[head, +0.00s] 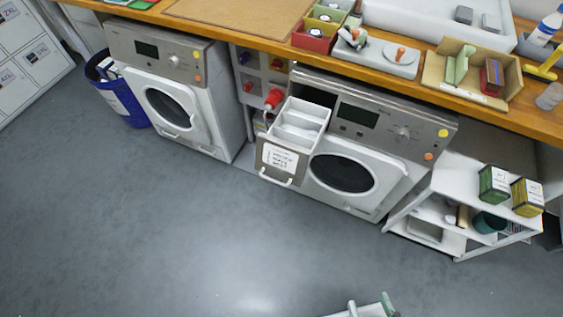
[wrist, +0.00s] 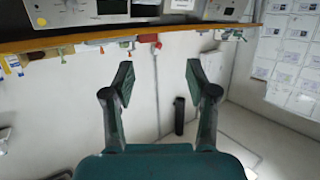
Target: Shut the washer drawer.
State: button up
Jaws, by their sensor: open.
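The washer drawer (head: 300,112) stands pulled out from the top left of the right washer (head: 350,165) in the head view. It is a white tray with inner compartments. Its grey front panel (head: 264,155) carries a white label and a pale bar handle (head: 275,180) low down, and it faces the open floor. My gripper (wrist: 159,80) shows in the wrist view with its two dark fingers wide apart and nothing between them. The drawer cannot be made out in the wrist view.
A left washer (head: 165,95) stands beside a blue bin (head: 120,98). A white shelf cart (head: 475,200) stands right of the right washer. The wooden worktop (head: 225,32) overhangs both washers. A pale object (head: 370,310) with grey-green tips is cut off below. The floor ahead is clear.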

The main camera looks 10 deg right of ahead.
jog(key=shift+w+a+f+n, duration=0.1)
jog(key=shift+w+f+n, duration=0.15)
jog(key=shift+w+n, duration=0.05)
jog(key=c, duration=0.4)
jog(key=w+f+n, duration=0.1)
jog(key=w+f, duration=0.1)
jog(key=w+a+f+n+y, duration=0.1)
jog(key=w+f+n, duration=0.1)
jog(key=shift+w+a, duration=0.1)
grip_shut()
jog(key=n+y, duration=0.2)
jog(key=n, duration=1.2)
send_near(273, 163)
jog(key=shift+t, duration=0.3)
jog(key=x, duration=0.6)
jog(key=shift+a+f, duration=0.1)
jog(key=shift+f, duration=0.2)
